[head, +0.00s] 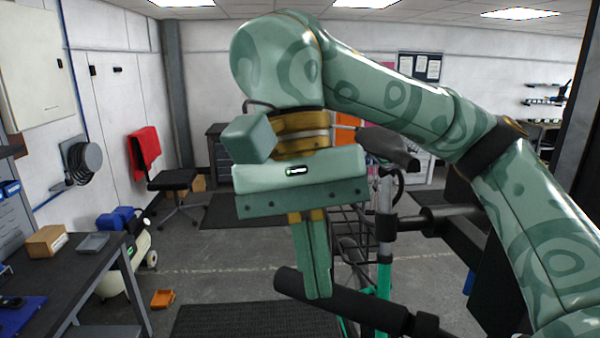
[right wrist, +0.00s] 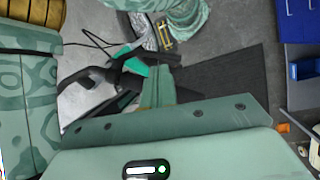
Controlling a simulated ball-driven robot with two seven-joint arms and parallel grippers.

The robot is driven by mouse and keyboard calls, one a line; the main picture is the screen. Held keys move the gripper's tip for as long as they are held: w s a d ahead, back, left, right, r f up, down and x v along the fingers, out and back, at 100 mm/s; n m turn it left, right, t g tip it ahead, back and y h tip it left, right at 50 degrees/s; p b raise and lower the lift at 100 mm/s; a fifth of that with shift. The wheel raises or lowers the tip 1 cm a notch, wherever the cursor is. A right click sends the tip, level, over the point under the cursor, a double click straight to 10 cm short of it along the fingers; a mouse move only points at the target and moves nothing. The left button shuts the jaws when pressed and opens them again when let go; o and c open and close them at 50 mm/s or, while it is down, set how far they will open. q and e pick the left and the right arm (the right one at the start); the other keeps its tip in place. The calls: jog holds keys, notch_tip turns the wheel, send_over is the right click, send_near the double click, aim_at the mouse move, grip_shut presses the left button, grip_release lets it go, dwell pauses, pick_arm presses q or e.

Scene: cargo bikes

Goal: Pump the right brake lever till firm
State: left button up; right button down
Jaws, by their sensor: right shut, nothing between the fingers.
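My right gripper (head: 318,294) is shut and empty, its fingers pointing down. In the head view the fingertips overlap a black handlebar grip (head: 365,308); I cannot tell whether they touch it. In the right wrist view the shut fingers (right wrist: 160,70) end close to black and teal bike parts, with a dark curved handlebar part (right wrist: 100,74) to their left. I cannot single out the right brake lever for certain; the gripper and arm hide part of that area. My left gripper is not in view.
The bike's green tube (head: 384,278) and a grey upright post (head: 385,200) stand behind the grip. A dark workbench (head: 105,262) is at the left. A black mat (head: 245,320) covers floor below.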

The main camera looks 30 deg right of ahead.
jog(key=p+v, duration=0.2)
jog(key=v, duration=0.6)
jog(key=shift+w+r+p, duration=0.15)
jog(key=shift+r+p, duration=0.15)
dwell(0.7)
jog(key=s+d+f+m+t+y+b, duration=0.1)
jog(key=s+d+m+t+y+b, duration=0.1)
jog(key=d+m+b, duration=0.15)
jog(key=b+x, duration=0.1)
jog(key=x, duration=1.3)
